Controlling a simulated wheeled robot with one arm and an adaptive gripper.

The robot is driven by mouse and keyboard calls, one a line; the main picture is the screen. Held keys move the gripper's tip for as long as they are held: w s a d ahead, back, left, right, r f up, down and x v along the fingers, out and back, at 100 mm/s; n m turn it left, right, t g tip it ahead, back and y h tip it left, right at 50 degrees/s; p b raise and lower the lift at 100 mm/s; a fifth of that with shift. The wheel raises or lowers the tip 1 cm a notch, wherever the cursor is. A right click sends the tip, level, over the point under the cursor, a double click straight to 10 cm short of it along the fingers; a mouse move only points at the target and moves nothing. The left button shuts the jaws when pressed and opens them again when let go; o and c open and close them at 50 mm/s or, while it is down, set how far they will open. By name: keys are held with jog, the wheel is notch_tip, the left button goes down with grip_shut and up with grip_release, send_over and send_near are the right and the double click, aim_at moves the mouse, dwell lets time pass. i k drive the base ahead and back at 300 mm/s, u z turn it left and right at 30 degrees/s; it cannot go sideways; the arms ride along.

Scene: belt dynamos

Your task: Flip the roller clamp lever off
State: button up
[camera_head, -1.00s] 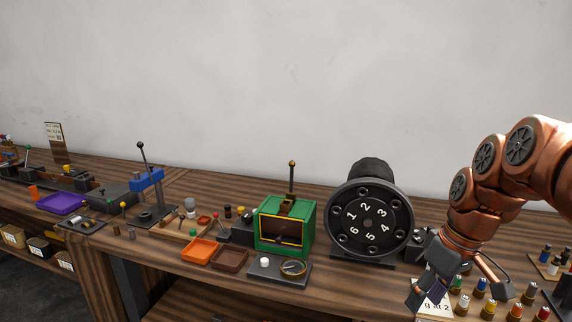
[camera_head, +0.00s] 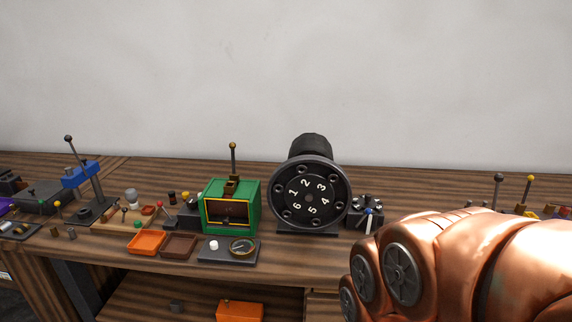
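I cannot tell for sure which lever is the roller clamp lever. A tall lever with a brass ball (camera_head: 233,146) stands upright on a green box (camera_head: 247,206). A dark-knobbed lever (camera_head: 83,165) leans left by a blue block (camera_head: 80,174) at the far left. At the right, a dark-knobbed lever (camera_head: 498,190) and a yellow-knobbed lever (camera_head: 528,192) rise behind my copper arm, which hides their lower parts. My gripper is out of view; only arm links fill the lower right.
A black drum with a numbered face (camera_head: 309,199) stands mid-bench, with a small black switch unit (camera_head: 367,206) beside it. The bench's right part is hidden.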

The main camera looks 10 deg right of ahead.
aim_at(367, 211)
jog(key=z, duration=0.55)
jog(key=k, duration=1.3)
jog(key=u, duration=0.1)
jog(key=i, duration=0.55)
jog(key=u, duration=0.6)
jog(key=i, duration=1.25)
jog(key=z, duration=0.65)
